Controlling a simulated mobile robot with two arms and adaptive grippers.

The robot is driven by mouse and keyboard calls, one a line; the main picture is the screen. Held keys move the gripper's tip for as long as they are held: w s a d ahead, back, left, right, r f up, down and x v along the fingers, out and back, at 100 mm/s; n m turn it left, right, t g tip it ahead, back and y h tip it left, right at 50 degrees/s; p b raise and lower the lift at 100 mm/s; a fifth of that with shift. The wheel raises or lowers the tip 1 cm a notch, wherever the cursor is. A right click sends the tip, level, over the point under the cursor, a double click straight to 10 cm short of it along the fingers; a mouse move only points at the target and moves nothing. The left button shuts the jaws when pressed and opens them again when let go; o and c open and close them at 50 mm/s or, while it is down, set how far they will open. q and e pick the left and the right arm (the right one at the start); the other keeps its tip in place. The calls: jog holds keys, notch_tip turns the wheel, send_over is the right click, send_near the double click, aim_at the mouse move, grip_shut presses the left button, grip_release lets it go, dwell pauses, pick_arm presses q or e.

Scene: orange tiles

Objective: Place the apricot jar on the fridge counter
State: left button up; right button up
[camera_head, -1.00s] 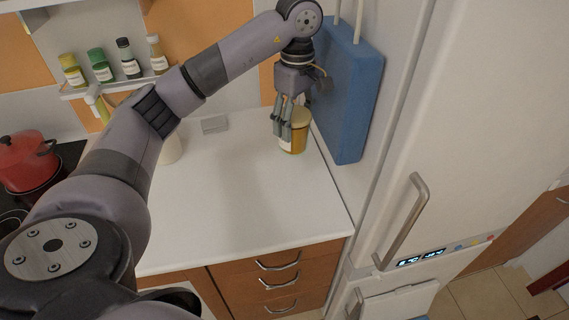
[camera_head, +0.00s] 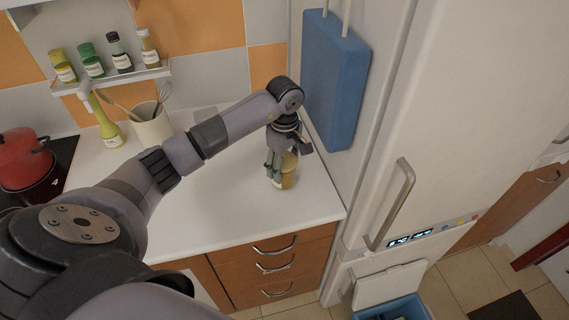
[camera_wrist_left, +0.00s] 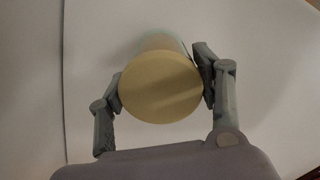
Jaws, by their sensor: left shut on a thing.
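The apricot jar (camera_head: 289,172) has a tan lid and an amber body with a pale label. It is upright at the right part of the white counter (camera_head: 225,200) beside the fridge. My left gripper (camera_head: 277,175) reaches down and is shut on the jar. In the left wrist view the round lid (camera_wrist_left: 160,86) sits between the two fingers (camera_wrist_left: 160,92), one on each side. Whether the jar's base touches the counter I cannot tell. My right gripper is not in view.
The blue board (camera_head: 335,80) hangs on the wall panel behind the jar. The white fridge (camera_head: 450,120) stands at the right. A utensil holder (camera_head: 152,128), a yellow-green bottle (camera_head: 108,130) and a red pot (camera_head: 25,160) are at the left. The counter's front right is clear.

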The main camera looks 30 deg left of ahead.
pick_arm(q)
jog(key=shift+f, duration=0.65)
jog(key=o, duration=1.5)
jog(key=shift+s, duration=0.1)
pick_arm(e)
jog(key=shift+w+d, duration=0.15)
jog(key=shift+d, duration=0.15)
